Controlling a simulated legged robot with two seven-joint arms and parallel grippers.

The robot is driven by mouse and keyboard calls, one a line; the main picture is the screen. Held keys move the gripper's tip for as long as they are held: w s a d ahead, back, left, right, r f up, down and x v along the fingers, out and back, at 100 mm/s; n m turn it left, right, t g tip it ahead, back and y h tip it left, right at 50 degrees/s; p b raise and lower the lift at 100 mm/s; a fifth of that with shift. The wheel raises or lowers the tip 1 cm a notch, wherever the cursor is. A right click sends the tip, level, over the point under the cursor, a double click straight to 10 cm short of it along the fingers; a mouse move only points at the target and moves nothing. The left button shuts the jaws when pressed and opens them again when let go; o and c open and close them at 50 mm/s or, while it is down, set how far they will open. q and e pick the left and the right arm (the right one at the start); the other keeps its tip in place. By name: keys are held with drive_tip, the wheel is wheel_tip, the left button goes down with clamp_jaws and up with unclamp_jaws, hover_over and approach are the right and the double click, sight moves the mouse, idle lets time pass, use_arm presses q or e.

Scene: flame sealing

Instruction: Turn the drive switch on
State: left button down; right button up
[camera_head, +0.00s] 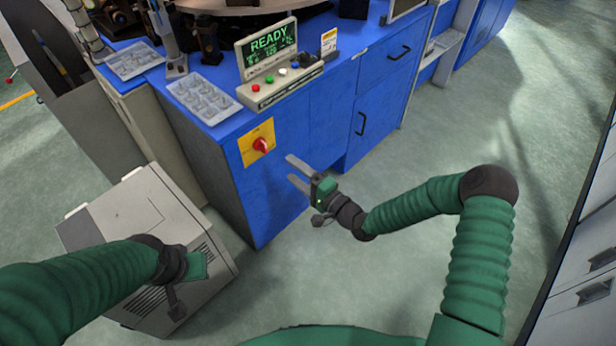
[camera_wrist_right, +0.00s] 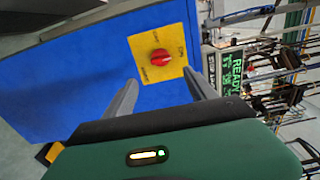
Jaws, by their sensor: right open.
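The drive switch is a red rotary knob (camera_head: 261,145) on a yellow plate (camera_head: 249,154) on the blue cabinet's front face. In the right wrist view the red knob (camera_wrist_right: 160,59) sits on the yellow plate (camera_wrist_right: 141,49), ahead of my fingers. My right gripper (camera_head: 293,172) is open and empty, to the right of the knob and apart from it. In the right wrist view its two fingers (camera_wrist_right: 163,92) stand apart with the knob beyond them. My left arm's end (camera_head: 187,270) is at lower left, above a grey box; its fingers cannot be made out clearly.
A control panel reading READY (camera_head: 268,52) with coloured buttons sits on the blue cabinet (camera_head: 283,195) top. White trays (camera_head: 206,97) lie beside it. A grey box (camera_head: 135,215) stands on the floor at left. Open floor (camera_head: 400,150) lies to the right of the cabinet.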

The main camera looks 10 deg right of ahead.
drive_tip(key=v, duration=0.5)
drive_tip(key=shift+s+d+p, duration=0.25)
drive_tip(key=shift+s+p, duration=0.05)
